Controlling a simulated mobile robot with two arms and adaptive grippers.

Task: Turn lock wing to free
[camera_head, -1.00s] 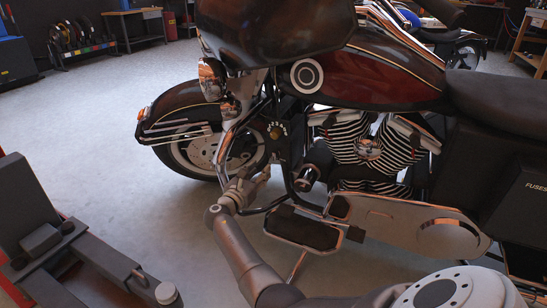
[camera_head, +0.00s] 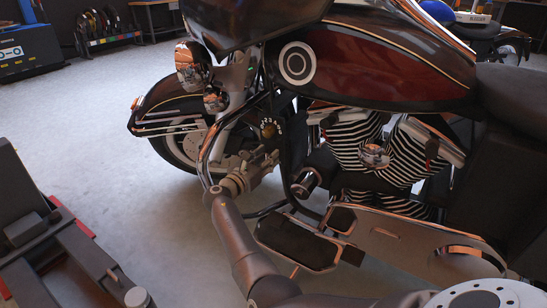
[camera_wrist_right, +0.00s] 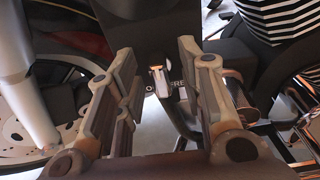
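The lock wing (camera_wrist_right: 157,79) is a small pale and brass-coloured piece on a dark panel in the right wrist view. Partly covered lettering beside it ends in what looks like "FREE". My right gripper (camera_wrist_right: 157,62) is open, with one finger on each side of the wing's place in the picture and nothing between them. In the head view my right gripper (camera_head: 268,163) is at the motorcycle (camera_head: 375,50), just below a brass knob (camera_head: 268,128) with pale marks around it. The wing cannot be made out there. My left gripper is not in view.
The front wheel (camera_head: 185,147) is left of my right gripper, and a chrome tube (camera_head: 212,143) runs close by. The footboard (camera_head: 298,243) and engine (camera_head: 365,155) are to the right. A dark lift frame (camera_head: 70,250) stands at lower left, with open floor beyond.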

